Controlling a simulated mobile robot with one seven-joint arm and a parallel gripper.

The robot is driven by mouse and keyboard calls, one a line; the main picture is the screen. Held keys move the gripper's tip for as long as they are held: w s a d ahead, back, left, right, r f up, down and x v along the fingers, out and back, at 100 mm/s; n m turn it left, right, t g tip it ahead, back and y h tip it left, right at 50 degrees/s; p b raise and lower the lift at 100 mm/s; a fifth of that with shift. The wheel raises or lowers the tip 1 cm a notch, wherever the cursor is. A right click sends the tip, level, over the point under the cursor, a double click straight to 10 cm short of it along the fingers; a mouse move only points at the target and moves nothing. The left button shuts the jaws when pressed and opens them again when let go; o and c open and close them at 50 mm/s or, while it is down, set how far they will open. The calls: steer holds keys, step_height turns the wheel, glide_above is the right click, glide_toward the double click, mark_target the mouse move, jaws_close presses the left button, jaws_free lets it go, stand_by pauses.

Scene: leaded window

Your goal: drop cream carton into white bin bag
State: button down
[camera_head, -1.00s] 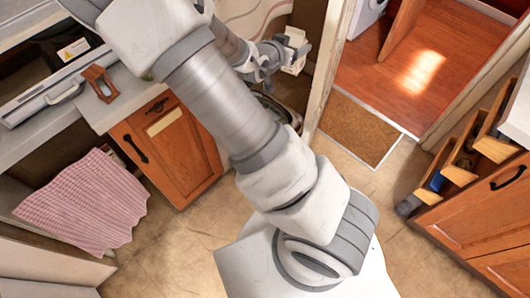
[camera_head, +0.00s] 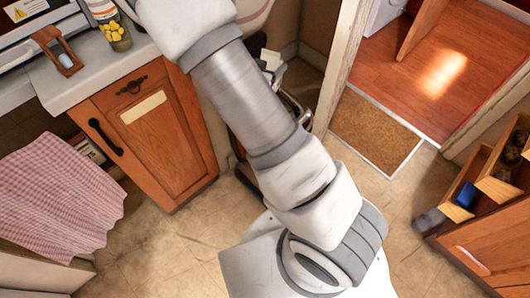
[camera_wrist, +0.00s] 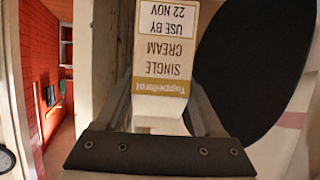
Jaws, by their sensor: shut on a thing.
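The cream carton (camera_wrist: 164,50) is a cream-white box with a tan band and the words "single cream", upside down in the wrist view. My gripper (camera_wrist: 166,104) is shut on it, with a finger on each side. In the head view a small pale piece, apparently the carton (camera_head: 270,58), shows past my arm, which hides most of my gripper. A bin with a shiny rim (camera_head: 297,108) stands below it, partly behind my arm. I cannot clearly make out the white bin bag. A large dark disc (camera_wrist: 252,65), possibly a lid, is right of the carton in the wrist view.
A wooden cabinet (camera_head: 150,138) with a counter holding a sand timer (camera_head: 58,52) and a jar (camera_head: 115,32) stands left of the bin. A door frame (camera_head: 345,70) is close on its right. A checked cloth (camera_head: 55,195) hangs at left; open drawers (camera_head: 490,180) jut out at right.

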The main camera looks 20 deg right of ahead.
steer(key=shift+f+b, duration=2.15)
steer(key=shift+f, duration=0.5)
jaws_free()
steer(key=shift+a, duration=0.1)
steer(key=p+v, duration=0.6)
steer(key=v, duration=1.1)
steer(key=shift+s, duration=0.2)
